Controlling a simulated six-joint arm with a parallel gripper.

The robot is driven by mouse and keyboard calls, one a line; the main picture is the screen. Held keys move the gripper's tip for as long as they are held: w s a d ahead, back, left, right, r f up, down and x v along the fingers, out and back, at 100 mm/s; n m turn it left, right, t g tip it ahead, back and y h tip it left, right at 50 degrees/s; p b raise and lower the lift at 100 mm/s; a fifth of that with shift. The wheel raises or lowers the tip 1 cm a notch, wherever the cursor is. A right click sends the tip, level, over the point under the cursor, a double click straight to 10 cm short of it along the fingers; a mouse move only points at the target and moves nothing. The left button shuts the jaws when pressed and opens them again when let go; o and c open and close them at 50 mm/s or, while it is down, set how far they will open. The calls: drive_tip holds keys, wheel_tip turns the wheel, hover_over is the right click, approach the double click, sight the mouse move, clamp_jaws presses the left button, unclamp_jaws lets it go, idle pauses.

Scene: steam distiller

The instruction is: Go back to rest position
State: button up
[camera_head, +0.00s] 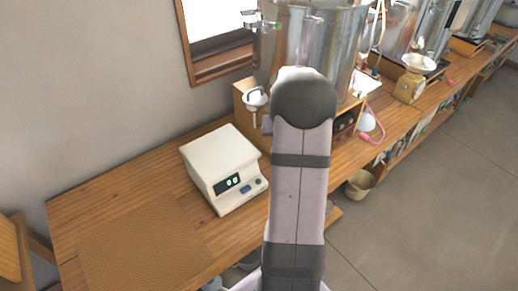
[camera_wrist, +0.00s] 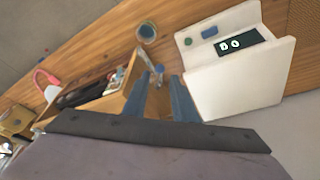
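My gripper shows in the wrist view (camera_wrist: 161,78) as two blue fingers with a clear gap between them. It is open, and I see nothing held. In the head view my arm runs up the middle and hides most or all of the gripper. The fingers point toward the wooden table (camera_head: 75,215), between the white scale (camera_wrist: 237,88) and a wooden box stand (camera_wrist: 108,103). I cannot tell their height above the table. The scale also shows in the head view (camera_head: 215,160), left of my arm, with a lit display.
A large steel pot (camera_head: 335,45) stands on the wooden stand behind my arm. A small round container (camera_wrist: 147,32) sits near the scale. A brown mat (camera_head: 140,250) lies bare at the front left. A balance scale (camera_head: 410,80) stands further right. A bucket (camera_head: 360,183) is by the table's right edge.

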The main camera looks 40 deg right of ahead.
drive_tip(key=s+a+f+g+y, duration=0.2)
drive_tip(key=s+a+f, duration=0.1)
drive_tip(key=s+a, duration=0.45)
drive_tip(key=s+a+f+g+y, duration=0.1)
drive_tip(key=s+a+f+g, duration=0.1)
drive_tip(key=s+a, duration=0.55)
drive_tip(key=a+r+n, duration=0.3)
drive_tip(key=a, duration=0.6)
drive_tip(key=s+a+r+n+t+h, duration=0.1)
drive_tip(key=a+r+n, duration=0.2)
drive_tip(key=a, duration=0.6)
drive_tip(key=shift+s+r+n, duration=0.15)
drive_tip(key=shift+r+n, duration=0.1)
drive_tip(key=shift+n, duration=0.25)
drive_tip(key=shift+d, duration=0.2)
